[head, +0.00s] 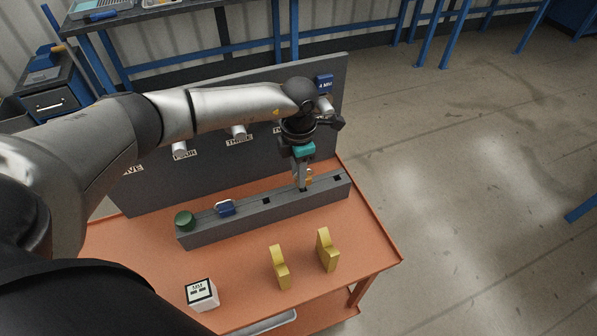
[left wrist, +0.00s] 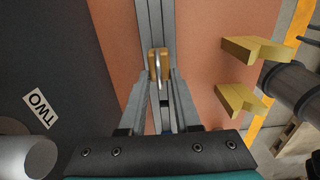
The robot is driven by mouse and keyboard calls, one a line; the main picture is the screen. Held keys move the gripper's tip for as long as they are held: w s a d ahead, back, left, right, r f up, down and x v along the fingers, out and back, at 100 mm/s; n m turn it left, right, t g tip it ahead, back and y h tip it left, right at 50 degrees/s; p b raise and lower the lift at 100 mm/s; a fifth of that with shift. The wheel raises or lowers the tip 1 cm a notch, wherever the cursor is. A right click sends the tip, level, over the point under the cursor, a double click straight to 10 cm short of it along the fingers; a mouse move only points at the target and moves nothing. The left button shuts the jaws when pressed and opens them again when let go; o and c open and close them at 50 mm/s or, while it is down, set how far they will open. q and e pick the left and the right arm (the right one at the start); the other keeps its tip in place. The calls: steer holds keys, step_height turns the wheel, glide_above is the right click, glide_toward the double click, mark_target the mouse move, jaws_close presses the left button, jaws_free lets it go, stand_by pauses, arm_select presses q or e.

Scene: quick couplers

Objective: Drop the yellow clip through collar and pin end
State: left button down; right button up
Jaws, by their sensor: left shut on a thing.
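The yellow clip (left wrist: 153,67), a small orange-yellow piece with a pale metal part at its middle, is between the fingers of my left gripper (left wrist: 160,80) in the left wrist view. In the head view the left gripper (head: 304,184) points down at the grey rail (head: 205,233), shut on the clip (head: 310,176) at one of the rail's square holes. I cannot tell whether the clip is still seated in the hole. A blue collar (head: 324,82) shows on a pin end (head: 326,104) at the panel's upper right. My right gripper is not in view.
The grey panel (head: 150,196) carries several labelled pins behind the rail. A green cylinder (head: 185,221) and a blue piece (head: 225,208) sit on the rail. Two yellow blocks (head: 280,268) (head: 327,250) and a white box (head: 202,294) stand on the orange table (head: 240,270) in front.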

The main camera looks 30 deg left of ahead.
arm_select(q)
steer(key=shift+r+p, duration=2)
steer(key=shift+r, duration=0.7)
steer(key=shift+r, duration=0.15)
steer(key=shift+r+p, duration=1.55)
steer(key=shift+r, duration=0.45)
steer(key=shift+f, duration=0.1)
steer(key=s+d+r+m+b, duration=0.2)
steer(key=s+m+b, duration=0.3)
steer(key=m, duration=0.8)
steer(key=s+d+r+m+b, duration=0.2)
steer(key=s+d+m+b, duration=0.2)
steer(key=m, duration=1)
steer(key=s+b, duration=0.1)
steer(key=b, duration=0.2)
steer(key=shift+s+d+m, duration=0.25)
steer(key=shift+d+m, duration=0.05)
